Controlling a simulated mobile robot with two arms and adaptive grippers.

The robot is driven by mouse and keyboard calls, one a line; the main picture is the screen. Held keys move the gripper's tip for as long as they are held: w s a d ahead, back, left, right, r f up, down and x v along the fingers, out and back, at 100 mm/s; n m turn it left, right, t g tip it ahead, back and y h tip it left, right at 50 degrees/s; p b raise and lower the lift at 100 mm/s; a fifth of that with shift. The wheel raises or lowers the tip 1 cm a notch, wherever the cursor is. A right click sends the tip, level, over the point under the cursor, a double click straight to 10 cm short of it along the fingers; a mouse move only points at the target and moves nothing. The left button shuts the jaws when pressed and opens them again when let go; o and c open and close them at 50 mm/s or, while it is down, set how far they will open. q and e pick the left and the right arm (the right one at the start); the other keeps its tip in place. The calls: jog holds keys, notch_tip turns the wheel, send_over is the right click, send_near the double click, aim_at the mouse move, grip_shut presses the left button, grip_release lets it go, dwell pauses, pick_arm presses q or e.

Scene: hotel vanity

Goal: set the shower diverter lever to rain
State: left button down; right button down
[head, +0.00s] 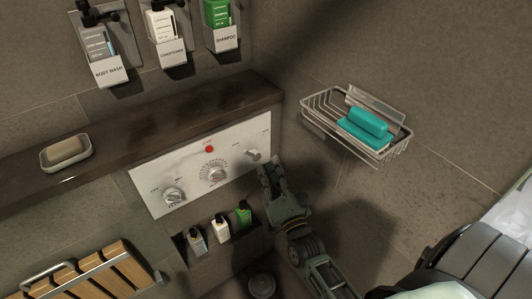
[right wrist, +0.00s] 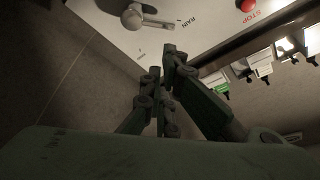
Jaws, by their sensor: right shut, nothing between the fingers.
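The white control panel (head: 150,189) is on the wall below the dark ledge. The diverter lever (head: 253,155) is at its right end. In the right wrist view the grey lever (right wrist: 150,21) sticks out from its round pivot, its tip close to the printed word RAIN; whether it is fully at that mark I cannot tell. My right gripper (head: 270,170) is shut and empty, just below and right of the lever. In the right wrist view its fingertips (right wrist: 163,62) appear apart from the lever. My left gripper is not in view.
A left knob (head: 174,196), a centre dial (head: 215,174) and a red STOP button (head: 209,149) share the panel. Small bottles (head: 221,228) stand in a niche below. A wire basket (head: 385,152) with a teal item hangs right. Dispensers (head: 168,38) hang above the ledge (head: 130,132).

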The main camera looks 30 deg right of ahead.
jog(key=shift+v, duration=2.3)
jog(key=s+a+f+n+g+y, duration=0.1)
jog(key=s+a+f+n+g, duration=0.15)
jog(key=f, duration=0.85)
jog(key=s+a+f+n+g+y, duration=0.2)
jog(key=s+f+g, duration=0.1)
jog(key=f, duration=0.7)
jog(key=s+a+f+n+g+y, duration=0.1)
jog(key=s+a+f+n+g, duration=0.2)
jog(key=f, duration=0.8)
jog(key=s+f+n+g, duration=0.3)
jog(key=s+f+g, duration=0.2)
jog(key=s+f, duration=0.85)
jog(key=s+f+n+g, duration=0.2)
jog(key=s+f, duration=0.1)
jog(key=s, duration=0.6)
jog(key=s+d+f+n+g, duration=0.1)
jog(key=s+f+n+g, duration=0.1)
jog(key=s, duration=0.7)
jog(key=shift+s+f+g, duration=0.25)
jog(key=shift+f+g, duration=0.4)
jog(key=shift+g, duration=0.2)
